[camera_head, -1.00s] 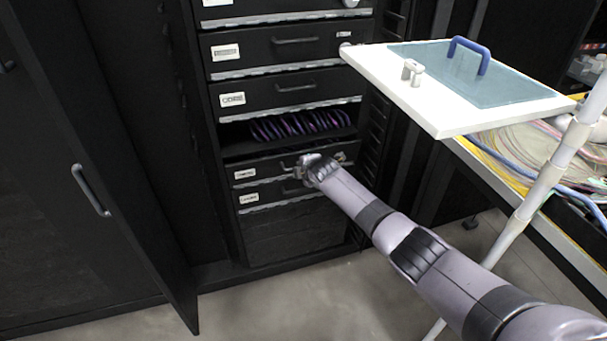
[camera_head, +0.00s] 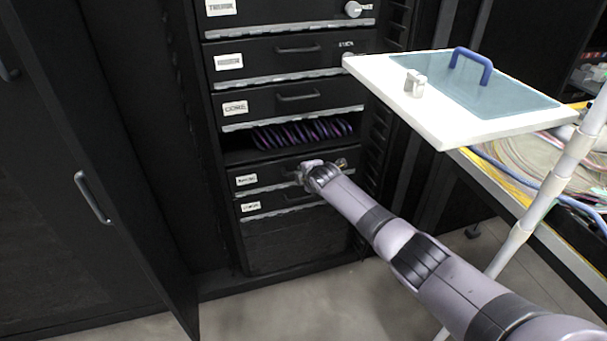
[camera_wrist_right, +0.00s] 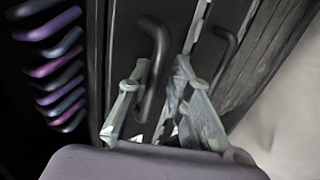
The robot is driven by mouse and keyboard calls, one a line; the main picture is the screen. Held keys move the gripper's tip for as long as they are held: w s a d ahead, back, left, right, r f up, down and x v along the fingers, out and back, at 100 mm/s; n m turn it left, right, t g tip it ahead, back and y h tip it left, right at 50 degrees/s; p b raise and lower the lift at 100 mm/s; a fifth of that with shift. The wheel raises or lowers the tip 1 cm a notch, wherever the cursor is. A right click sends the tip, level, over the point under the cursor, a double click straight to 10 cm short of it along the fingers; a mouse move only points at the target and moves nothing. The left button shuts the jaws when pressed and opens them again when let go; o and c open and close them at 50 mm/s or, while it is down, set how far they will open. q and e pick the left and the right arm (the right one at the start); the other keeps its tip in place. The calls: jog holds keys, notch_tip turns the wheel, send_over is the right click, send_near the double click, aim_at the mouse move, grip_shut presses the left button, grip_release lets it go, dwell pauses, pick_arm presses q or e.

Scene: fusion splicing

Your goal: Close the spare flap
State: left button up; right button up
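The dark rack has several labelled front panels with handles. An open slot holding a row of purple and blue coils (camera_head: 303,132) sits above two lower panels. The label on the upper of these, a black panel (camera_head: 270,178), is too small to read, so I cannot tell which flap is the spare one. My right gripper (camera_head: 306,172) is at this panel's front and covers its handle in the head view. In the right wrist view, its two fingers (camera_wrist_right: 162,66) stand apart with a black handle (camera_wrist_right: 155,45) between them. My left gripper is not in view.
A white tray table (camera_head: 440,128) with a blue-handled glass lid (camera_head: 490,85) stands to the right, above my right arm. A cable-covered bench (camera_head: 550,165) is behind it. A black cabinet door (camera_head: 120,170) stands open at left. Floor (camera_head: 290,310) is clear below.

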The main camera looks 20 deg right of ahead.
jog(key=v, duration=1.2)
dwell(0.5)
dwell(0.3)
